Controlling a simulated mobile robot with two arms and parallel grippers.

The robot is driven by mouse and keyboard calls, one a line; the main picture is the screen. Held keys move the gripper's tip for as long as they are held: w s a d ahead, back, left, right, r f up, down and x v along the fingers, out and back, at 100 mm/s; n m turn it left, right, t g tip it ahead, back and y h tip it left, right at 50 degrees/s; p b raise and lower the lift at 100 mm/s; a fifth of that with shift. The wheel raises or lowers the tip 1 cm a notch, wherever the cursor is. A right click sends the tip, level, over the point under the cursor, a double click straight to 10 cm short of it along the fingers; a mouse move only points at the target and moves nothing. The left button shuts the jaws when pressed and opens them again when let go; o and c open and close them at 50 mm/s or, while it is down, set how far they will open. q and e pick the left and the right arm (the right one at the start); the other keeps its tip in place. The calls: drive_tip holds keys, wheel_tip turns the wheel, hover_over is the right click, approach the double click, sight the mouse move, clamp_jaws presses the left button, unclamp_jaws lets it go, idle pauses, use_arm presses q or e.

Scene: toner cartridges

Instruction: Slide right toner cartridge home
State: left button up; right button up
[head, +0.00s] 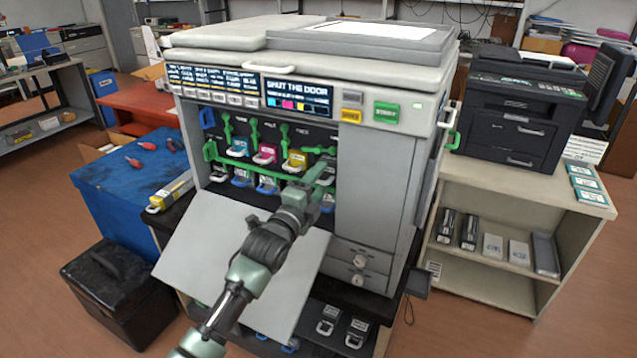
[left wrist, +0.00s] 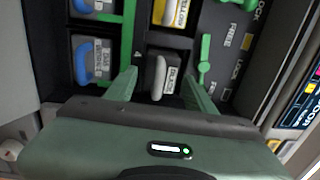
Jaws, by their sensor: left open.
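The right toner cartridge, labelled black, shows in the left wrist view as a pale grey handle (left wrist: 160,76) beside a label, in a dark slot. My left gripper (left wrist: 161,82) is open, with one green finger on each side of that handle. Whether the fingers touch it is unclear. In the head view my left gripper (head: 318,176) reaches into the printer's open bay and largely hides the black cartridge. The yellow cartridge (head: 295,160), magenta cartridge (head: 265,153) and cyan cartridge (head: 238,148) sit in a row to its left. My right gripper is not in view.
The printer's front door (head: 235,250) hangs open below the bay, under my left arm. Green levers (left wrist: 205,60) stand close to the slots.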

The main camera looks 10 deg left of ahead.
use_arm(q)
drive_tip(key=shift+r, duration=0.1)
idle(0.5)
drive_tip(key=shift+p+v, duration=0.85)
drive_tip(key=shift+p, duration=0.05)
drive_tip(key=shift+p+v, duration=1.5)
drive_tip(key=shift+v, duration=1.15)
